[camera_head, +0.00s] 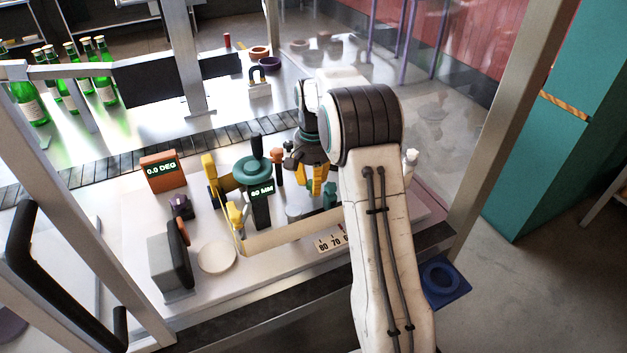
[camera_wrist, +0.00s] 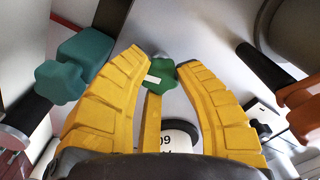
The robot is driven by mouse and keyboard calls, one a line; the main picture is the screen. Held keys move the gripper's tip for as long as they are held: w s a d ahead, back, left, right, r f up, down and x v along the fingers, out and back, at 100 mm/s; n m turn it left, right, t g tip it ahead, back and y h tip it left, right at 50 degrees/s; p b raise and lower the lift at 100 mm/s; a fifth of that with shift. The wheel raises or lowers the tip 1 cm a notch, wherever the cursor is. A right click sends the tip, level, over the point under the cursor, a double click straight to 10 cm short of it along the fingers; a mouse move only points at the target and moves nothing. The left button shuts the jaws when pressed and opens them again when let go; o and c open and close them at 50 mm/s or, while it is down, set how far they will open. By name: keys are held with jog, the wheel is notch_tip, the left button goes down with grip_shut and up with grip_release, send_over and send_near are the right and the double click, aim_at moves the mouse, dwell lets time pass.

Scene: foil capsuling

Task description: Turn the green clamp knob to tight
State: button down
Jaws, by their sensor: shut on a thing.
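The green clamp knob (camera_wrist: 160,75) has a white mark on it and sits between the tips of my yellow gripper fingers (camera_wrist: 163,68) in the wrist view. My gripper is shut on it, with a finger on either side. In the head view my gripper (camera_head: 316,182) points down at the fixture, and I cannot make out the green knob there. A separate teal lobed knob (camera_wrist: 60,84) lies left of my fingers in the wrist view. A teal part (camera_head: 331,192) also shows beside my gripper in the head view.
An orange display (camera_head: 163,170) reads 0.0 DEG, and a dark display (camera_head: 261,190) reads in MM. A teal wheel (camera_head: 251,169) stands left of my gripper. A numbered scale (camera_head: 331,242) lies in front. Green bottles (camera_head: 103,85) stand beyond the conveyor (camera_head: 105,158). A frame post (camera_head: 510,120) rises at right.

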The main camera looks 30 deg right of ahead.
jog(key=shift+s+f+m, duration=0.1)
jog(key=shift+f+m, duration=0.05)
jog(key=shift+m, duration=0.95)
jog(key=c, duration=0.8)
grip_release()
jog(key=shift+c, duration=0.2)
notch_tip(320, 180, up, 12)
